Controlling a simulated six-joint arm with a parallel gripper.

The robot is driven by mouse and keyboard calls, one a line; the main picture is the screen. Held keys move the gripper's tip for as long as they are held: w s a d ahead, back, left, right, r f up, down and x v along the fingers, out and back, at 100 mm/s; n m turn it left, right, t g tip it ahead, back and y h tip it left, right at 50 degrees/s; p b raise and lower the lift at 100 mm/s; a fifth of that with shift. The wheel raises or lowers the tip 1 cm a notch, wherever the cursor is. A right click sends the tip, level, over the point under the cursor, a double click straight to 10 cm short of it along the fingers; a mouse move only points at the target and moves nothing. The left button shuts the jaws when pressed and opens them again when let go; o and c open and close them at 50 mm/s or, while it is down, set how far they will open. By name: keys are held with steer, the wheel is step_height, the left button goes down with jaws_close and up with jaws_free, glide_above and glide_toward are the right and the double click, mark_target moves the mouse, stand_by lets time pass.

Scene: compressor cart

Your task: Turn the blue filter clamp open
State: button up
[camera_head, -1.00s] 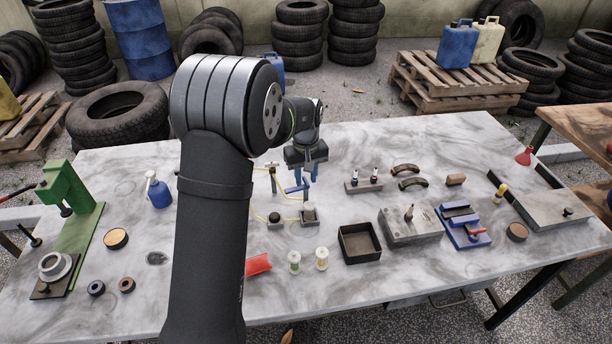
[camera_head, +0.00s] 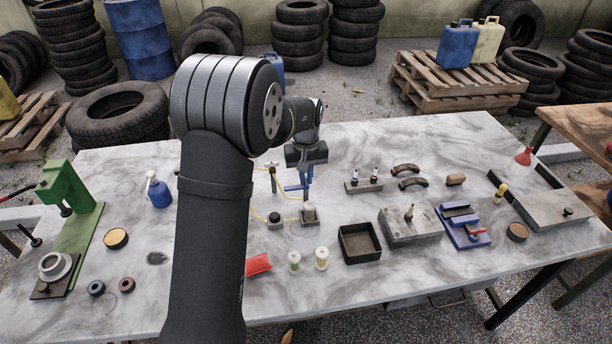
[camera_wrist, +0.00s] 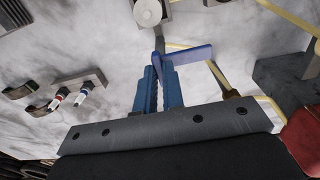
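The blue filter clamp (camera_wrist: 192,56) shows in the wrist view as a flat blue lever, running to the right from a grey post (camera_wrist: 158,40). In the head view the clamp (camera_head: 292,188) is a small blue bar among the fittings at mid-table. My gripper (camera_wrist: 161,72) points at it with two blue fingers, their tips at the lever's post end. The right fingertip overlaps the lever in the wrist view. A narrow gap shows between the fingers; whether they press on the clamp is unclear. In the head view my gripper (camera_head: 305,192) is low over the clamp.
A yellow line (camera_wrist: 222,76) runs close to the lever's right end. A red block (camera_wrist: 302,136) is at lower right in the wrist view. A grey block with two terminals (camera_head: 363,185) stands to the right. My arm hides some of the table.

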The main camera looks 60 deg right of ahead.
steer(key=o, duration=0.4)
steer(key=shift+o, duration=0.2)
step_height(320, 180, up, 18)
steer(key=shift+f, duration=0.25)
stand_by(0.5)
step_height(320, 180, down, 18)
steer(key=shift+r, duration=0.2)
stand_by(0.3)
steer(key=shift+r, duration=0.1)
